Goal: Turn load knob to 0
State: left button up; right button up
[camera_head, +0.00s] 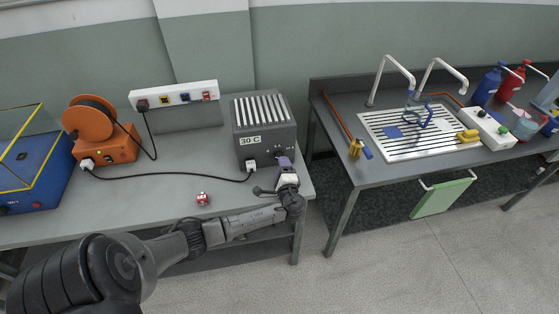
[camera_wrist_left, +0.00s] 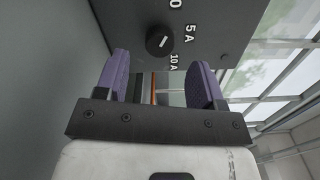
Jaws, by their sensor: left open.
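The load knob (camera_wrist_left: 159,41) is a small round black knob with a white pointer line, on the dark front panel (camera_wrist_left: 215,30) of a grey finned box (camera_head: 263,130) marked 30 C. Labels 0, 5 A and 10 A stand beside it in the left wrist view, and the pointer line slants toward the 5 A side. My left gripper (camera_head: 284,163) is at the box's lower right front. In the left wrist view its purple fingers (camera_wrist_left: 162,82) are apart, with nothing between them, and the knob shows beyond the gap. The head view hides the knob behind the gripper. My right gripper is out of view.
A black cable (camera_head: 170,176) runs along the bench to the box from an orange reel (camera_head: 105,142). A small red-and-white item (camera_head: 202,199) lies near the front edge. A power strip (camera_head: 175,95) stands behind. A sink bench (camera_head: 425,155) is at right, past a gap.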

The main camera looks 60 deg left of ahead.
pick_arm(q)
jog(key=v, duration=0.9)
jog(key=shift+d+p, duration=0.3)
jog(key=shift+p, duration=0.05)
jog(key=shift+s, duration=0.15)
